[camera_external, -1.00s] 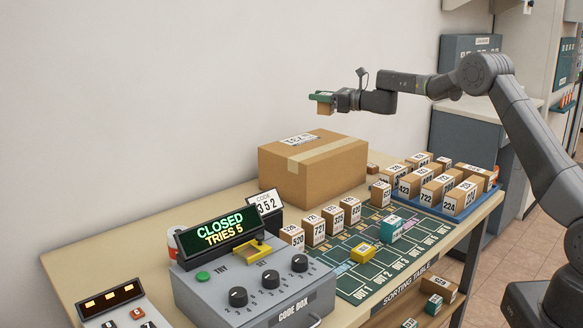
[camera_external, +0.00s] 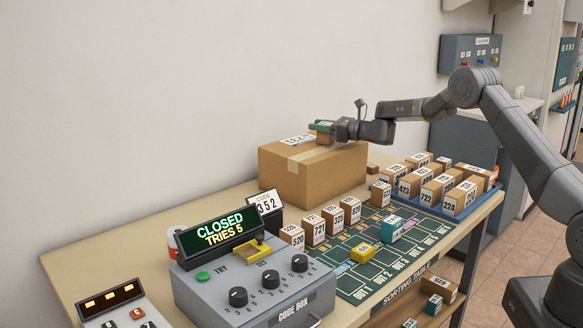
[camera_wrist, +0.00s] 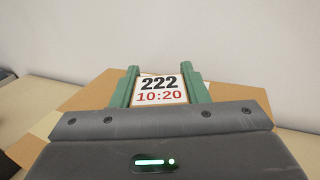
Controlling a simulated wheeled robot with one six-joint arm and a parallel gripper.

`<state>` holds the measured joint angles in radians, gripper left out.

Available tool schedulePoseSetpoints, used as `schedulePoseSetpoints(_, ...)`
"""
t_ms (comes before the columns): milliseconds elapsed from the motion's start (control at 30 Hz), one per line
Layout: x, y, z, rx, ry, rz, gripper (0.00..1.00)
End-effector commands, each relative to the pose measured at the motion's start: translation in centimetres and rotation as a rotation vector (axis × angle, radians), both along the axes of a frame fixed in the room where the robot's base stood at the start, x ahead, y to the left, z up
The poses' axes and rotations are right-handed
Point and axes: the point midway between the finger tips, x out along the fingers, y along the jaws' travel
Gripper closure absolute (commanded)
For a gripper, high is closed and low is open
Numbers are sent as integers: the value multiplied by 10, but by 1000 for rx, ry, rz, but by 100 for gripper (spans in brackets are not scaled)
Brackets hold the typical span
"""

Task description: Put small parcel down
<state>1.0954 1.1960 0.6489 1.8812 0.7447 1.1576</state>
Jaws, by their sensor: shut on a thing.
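The small parcel (camera_wrist: 160,90) carries a white label reading 222 and 10:20 in the wrist view. My gripper (camera_external: 323,131) has green fingers and is shut on the parcel, one finger at each side of it. In the external view the parcel (camera_external: 324,139) is low over the top of the large cardboard box (camera_external: 300,175), near its back middle. I cannot tell whether the parcel touches the box top. The box top (camera_wrist: 90,98) also shows behind and beside the fingers in the wrist view.
The sorting table (camera_external: 130,235) holds a row of numbered parcels (camera_external: 331,220), a green sorting mat (camera_external: 355,283) with a yellow (camera_external: 363,252) and a teal block (camera_external: 391,228), a blue tray (camera_external: 455,212) of parcels, and the code box (camera_external: 225,290) reading CLOSED, TRIES 5. The wall stands behind.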

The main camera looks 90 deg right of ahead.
Motion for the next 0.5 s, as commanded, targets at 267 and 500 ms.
schedulePoseSetpoints(267, 0, 0, -2, 0, 0, 0, 38)
schedulePoseSetpoints(500, 0, 0, -1, 0, 0, 0, 38)
